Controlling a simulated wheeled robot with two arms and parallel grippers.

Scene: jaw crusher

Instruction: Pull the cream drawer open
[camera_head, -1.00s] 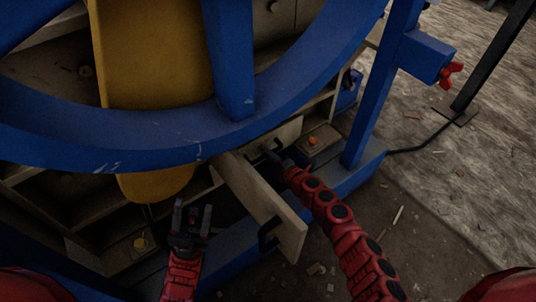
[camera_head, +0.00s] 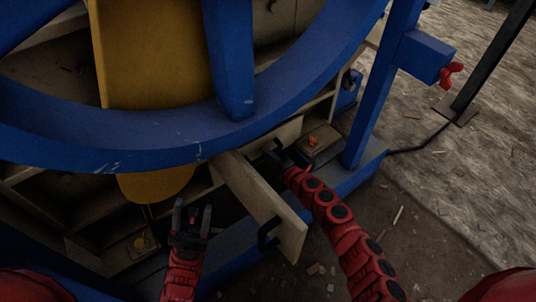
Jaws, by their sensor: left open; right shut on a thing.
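The cream drawer (camera_head: 258,192) shows as a long pale panel below the blue wheel, running from the middle toward the lower right. One black handle (camera_head: 266,235) is on its near end, with no gripper on it. Another black handle (camera_head: 270,147) is near its far end, partly hidden by my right gripper. My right gripper (camera_head: 277,155) is shut at this far handle; the exact grip is small and dark. My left gripper (camera_head: 192,213) is open and empty, left of the panel and apart from it, fingers pointing up in the picture.
The large blue wheel (camera_head: 180,142) hangs over the scene and hides part of the machine behind. A yellow part (camera_head: 155,55) stands behind it. A blue upright (camera_head: 380,90) with a red knob (camera_head: 451,73) is at right. Open ground (camera_head: 450,200) lies to the right.

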